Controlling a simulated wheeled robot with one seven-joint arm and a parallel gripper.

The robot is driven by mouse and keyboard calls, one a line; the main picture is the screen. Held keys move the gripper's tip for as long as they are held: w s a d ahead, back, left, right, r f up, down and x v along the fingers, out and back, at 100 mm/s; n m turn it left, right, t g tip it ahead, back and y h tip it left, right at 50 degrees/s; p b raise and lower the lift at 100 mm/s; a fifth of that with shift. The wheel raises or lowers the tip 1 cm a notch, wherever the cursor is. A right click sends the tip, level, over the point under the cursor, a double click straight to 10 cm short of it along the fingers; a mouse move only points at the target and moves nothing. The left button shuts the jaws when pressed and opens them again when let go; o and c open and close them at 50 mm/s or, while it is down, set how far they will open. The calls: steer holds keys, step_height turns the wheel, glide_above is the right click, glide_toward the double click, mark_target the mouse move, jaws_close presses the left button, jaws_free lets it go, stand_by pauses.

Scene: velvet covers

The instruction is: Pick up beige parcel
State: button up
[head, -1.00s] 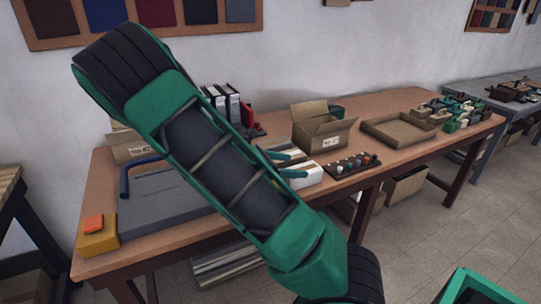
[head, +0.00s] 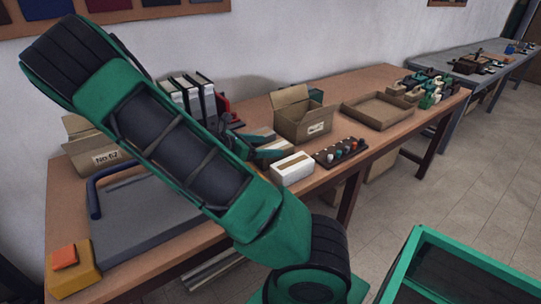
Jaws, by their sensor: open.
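A small beige parcel with a pale band (head: 279,146) lies on the brown workbench (head: 243,213), behind a white box. It is partly hidden by my gripper and the white box. My gripper (head: 272,147) has two dark green fingers, which are apart. They reach in from the left, one on the far side of the parcel and one on the near side. I cannot tell whether they touch it. My green and black arm crosses the left half of the view and hides the wrist.
The white box (head: 292,169) stands just in front. An open cardboard box (head: 301,125) is behind right, beside a dark rack of coloured knobs (head: 341,151) and a shallow tray (head: 379,112). Binders (head: 187,98) stand behind. A grey press with a blue handle (head: 142,215) fills the left.

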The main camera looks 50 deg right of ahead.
mark_target(275, 147)
steer(key=shift+w+f+x, duration=0.1)
steer(key=shift+f+x, duration=0.05)
steer(key=shift+x, duration=1.25)
steer(key=shift+w+f+x, duration=0.1)
steer(key=shift+f+x, duration=0.05)
steer(key=shift+x, duration=1.2)
steer(key=shift+a, duration=0.1)
steer(key=c, duration=1.5)
steer(key=shift+r, duration=0.1)
